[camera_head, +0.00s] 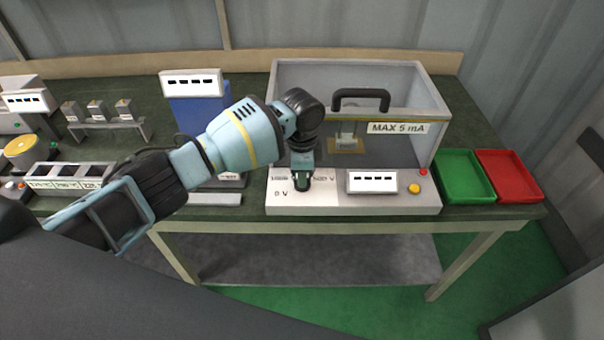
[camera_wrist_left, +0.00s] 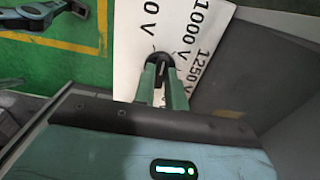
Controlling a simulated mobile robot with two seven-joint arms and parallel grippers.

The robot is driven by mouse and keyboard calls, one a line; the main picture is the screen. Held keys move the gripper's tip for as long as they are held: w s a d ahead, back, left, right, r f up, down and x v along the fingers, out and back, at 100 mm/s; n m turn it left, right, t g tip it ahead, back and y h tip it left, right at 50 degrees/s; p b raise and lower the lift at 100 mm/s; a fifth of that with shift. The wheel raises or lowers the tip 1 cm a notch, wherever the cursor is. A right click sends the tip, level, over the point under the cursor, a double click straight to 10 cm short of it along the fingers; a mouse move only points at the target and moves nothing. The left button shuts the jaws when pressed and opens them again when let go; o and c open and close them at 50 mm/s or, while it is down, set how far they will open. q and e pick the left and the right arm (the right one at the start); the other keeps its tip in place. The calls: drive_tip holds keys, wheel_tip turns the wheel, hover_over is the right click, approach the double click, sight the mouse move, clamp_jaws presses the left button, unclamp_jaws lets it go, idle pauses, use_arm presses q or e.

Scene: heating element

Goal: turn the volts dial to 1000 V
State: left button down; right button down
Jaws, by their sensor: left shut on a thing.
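The volts dial (camera_wrist_left: 161,67) is a small black knob on a white panel, seen in the left wrist view. My left gripper (camera_wrist_left: 163,84) is shut on the dial, with a green finger on each side. The dial's pointer is too covered to tell its setting.
Behind the panel stands a clear-walled box (camera_head: 300,90) with a black handle and a "MAX 5 mA" label. A display (camera_head: 372,182), a yellow button (camera_head: 414,188) and a red light (camera_head: 423,172) lie to the right. Green (camera_head: 464,153) and red (camera_head: 507,153) trays stand beyond.

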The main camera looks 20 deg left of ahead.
use_arm(q)
drive_tip(key=m, duration=0.5)
drive_tip(key=shift+m, duration=0.4)
idle(0.4)
drive_tip(key=c, duration=1.4)
unclamp_jaws()
drive_tip(key=shift+c, duration=0.2)
drive_tip(key=shift+r, duration=0.15)
wheel_tip(320, 180, up, 8)
drive_tip(key=shift+f, duration=0.2)
drive_tip(key=shift+f, duration=0.1)
